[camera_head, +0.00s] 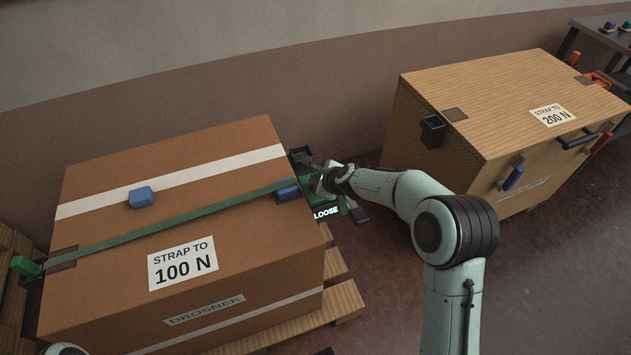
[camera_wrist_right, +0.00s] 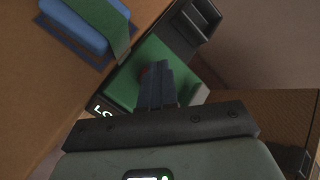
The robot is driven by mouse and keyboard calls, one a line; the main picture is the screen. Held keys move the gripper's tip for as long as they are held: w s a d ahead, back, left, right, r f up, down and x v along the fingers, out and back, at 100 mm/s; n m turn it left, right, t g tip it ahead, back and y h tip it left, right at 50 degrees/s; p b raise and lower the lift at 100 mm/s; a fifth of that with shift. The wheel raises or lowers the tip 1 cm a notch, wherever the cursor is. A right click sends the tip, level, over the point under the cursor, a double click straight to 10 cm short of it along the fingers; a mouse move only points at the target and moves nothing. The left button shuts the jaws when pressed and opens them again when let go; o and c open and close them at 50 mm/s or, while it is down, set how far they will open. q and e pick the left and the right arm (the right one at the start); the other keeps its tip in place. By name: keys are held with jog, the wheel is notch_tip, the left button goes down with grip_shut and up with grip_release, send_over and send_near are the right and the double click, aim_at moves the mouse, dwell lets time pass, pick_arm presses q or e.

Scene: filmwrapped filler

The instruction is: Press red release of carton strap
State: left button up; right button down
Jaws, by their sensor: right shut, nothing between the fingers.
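The carton (camera_head: 215,235) with a label "STRAP TO 100 N" stands at the left. A green strap (camera_head: 170,225) runs across its top to a green tensioner at the right side, whose display (camera_head: 326,212) reads "LOOSE". In the right wrist view the tensioner's green body (camera_wrist_right: 130,78) fills the middle. My right gripper (camera_head: 322,181) is shut and empty at the tensioner; in the wrist view its fingertips (camera_wrist_right: 156,72) overlap the green face. A small dark reddish patch shows beside the tips; the red release is mostly hidden, and I cannot tell if they touch it. My left gripper is not in view.
Blue edge protectors (camera_head: 141,197) lie on the carton, which rests on a wooden pallet (camera_head: 343,300). A wooden crate (camera_head: 500,100) labelled "200 N" stands at the right, behind my right arm. A dark table (camera_head: 597,35) is at the far right. Floor between is clear.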

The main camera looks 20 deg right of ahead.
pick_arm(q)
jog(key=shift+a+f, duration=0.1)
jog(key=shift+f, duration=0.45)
pick_arm(e)
jog(key=shift+f, duration=0.35)
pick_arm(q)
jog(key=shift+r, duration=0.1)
pick_arm(e)
jog(key=shift+r, duration=0.1)
jog(key=shift+r+p, duration=0.85)
jog(key=shift+r, duration=0.1)
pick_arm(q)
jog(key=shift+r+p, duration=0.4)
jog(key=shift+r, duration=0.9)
pick_arm(e)
jog(key=shift+r, duration=0.4)
jog(key=shift+r, duration=0.15)
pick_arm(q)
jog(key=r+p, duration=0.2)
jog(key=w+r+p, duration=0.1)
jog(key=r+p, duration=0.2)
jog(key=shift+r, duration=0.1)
pick_arm(e)
notch_tip(320, 180, up, 5)
jog(key=shift+f, duration=0.1)
